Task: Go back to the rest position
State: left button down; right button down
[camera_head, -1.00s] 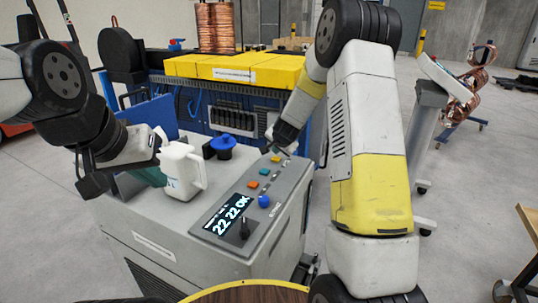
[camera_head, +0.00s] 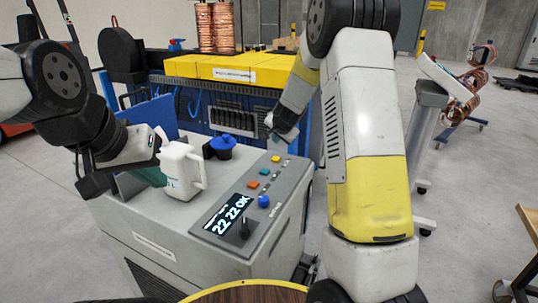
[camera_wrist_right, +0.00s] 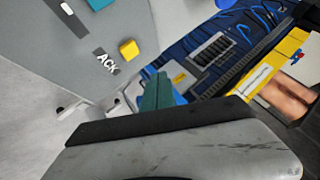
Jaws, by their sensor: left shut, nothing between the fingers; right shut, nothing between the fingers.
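My right gripper (camera_head: 270,122) is shut and empty, above and beyond the far end of the grey control panel (camera_head: 262,203). Its teal fingers also show together in the right wrist view (camera_wrist_right: 155,92), near the yellow button (camera_wrist_right: 129,49) marked ACK but apart from it. My left gripper (camera_head: 150,176) is shut at the left of a white jug (camera_head: 179,170) on the grey machine. The jug hides part of its fingertips, and I cannot tell whether they touch it.
The panel has a lit display (camera_head: 231,214), a blue knob (camera_head: 263,201) and coloured buttons. A blue cap (camera_head: 222,146) stands behind the jug. Beyond are a blue bench with yellow blocks (camera_head: 235,68) and copper coils (camera_head: 215,28).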

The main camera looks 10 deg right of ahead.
jog(key=s+a+r+n+g+y, duration=0.1)
jog(key=s+a+r+n+y, duration=0.15)
jog(key=s+r, duration=0.6)
jog(key=s+a+r+n+y, duration=0.1)
jog(key=s+r+n, duration=0.2)
jog(key=s+r, duration=0.55)
jog(key=s+d+f+n+g+h, duration=0.1)
jog(key=s+d+f+n+g, duration=0.1)
jog(key=s, duration=2.2)
jog(key=shift+s+d+f+n+h, duration=0.15)
jog(key=shift+s+d+n+h, duration=0.15)
jog(key=shift+n, duration=0.55)
jog(key=shift+a, duration=0.1)
